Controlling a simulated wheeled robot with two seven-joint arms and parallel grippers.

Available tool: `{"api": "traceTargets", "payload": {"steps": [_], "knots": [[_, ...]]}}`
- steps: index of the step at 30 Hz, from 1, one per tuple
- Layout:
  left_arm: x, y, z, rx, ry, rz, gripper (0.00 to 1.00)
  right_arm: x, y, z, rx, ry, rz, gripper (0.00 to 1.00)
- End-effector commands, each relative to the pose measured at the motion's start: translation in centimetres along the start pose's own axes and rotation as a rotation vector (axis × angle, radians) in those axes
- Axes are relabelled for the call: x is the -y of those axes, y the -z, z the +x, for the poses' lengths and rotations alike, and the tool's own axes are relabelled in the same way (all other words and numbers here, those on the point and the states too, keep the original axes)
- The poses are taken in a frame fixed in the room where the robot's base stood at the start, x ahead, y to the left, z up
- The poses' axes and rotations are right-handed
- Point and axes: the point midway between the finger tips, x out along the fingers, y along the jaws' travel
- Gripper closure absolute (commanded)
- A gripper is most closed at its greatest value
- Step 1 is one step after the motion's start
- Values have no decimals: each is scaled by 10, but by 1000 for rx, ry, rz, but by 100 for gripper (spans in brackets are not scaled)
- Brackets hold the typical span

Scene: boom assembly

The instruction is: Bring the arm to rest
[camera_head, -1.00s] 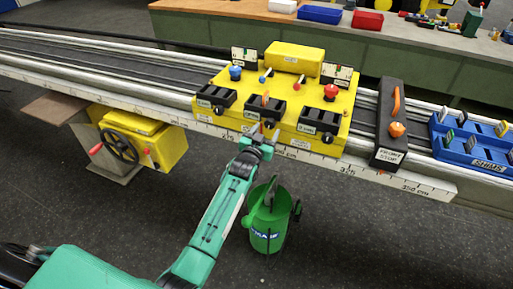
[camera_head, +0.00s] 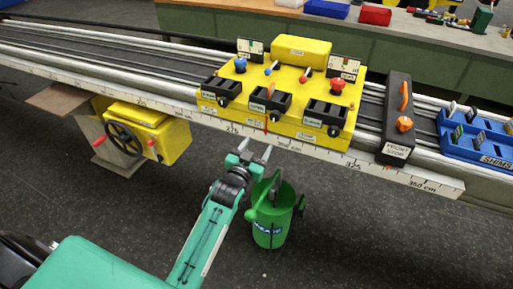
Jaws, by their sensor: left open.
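My left arm comes in from the lower left of the head view. Its gripper (camera_head: 256,152) is open and empty, with both fingers pointing up toward the front edge of the rail. The fingertips are just below the yellow control box (camera_head: 284,88) in the picture; the exact gap to the ruler strip is hard to tell. The box carries blue and red knobs and several black blocks. My right gripper does not show.
A green bucket (camera_head: 270,230) stands on the floor right beside my left gripper. The white ruler strip (camera_head: 345,160) runs along the rail's front. A black front stop (camera_head: 398,120) and a blue shims tray (camera_head: 470,138) sit to the right. A yellow handwheel unit (camera_head: 160,138) hangs at left.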

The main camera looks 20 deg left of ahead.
Motion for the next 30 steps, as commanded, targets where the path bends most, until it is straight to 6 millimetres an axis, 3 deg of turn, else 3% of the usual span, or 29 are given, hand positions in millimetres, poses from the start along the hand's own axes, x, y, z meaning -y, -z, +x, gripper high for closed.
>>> {"api": "traceTargets", "payload": {"steps": [10,14,17,24,30], "knots": [[0,-2,-1,8,-1,0,42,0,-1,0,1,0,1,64],[-2,-16,-18,88,-11,0,42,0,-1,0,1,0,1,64],[-5,-39,-48,221,-26,-1,42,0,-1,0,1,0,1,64],[-16,-90,-157,630,-77,1,42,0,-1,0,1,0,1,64],[-22,-108,-241,903,-112,6,42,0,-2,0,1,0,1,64]]}}
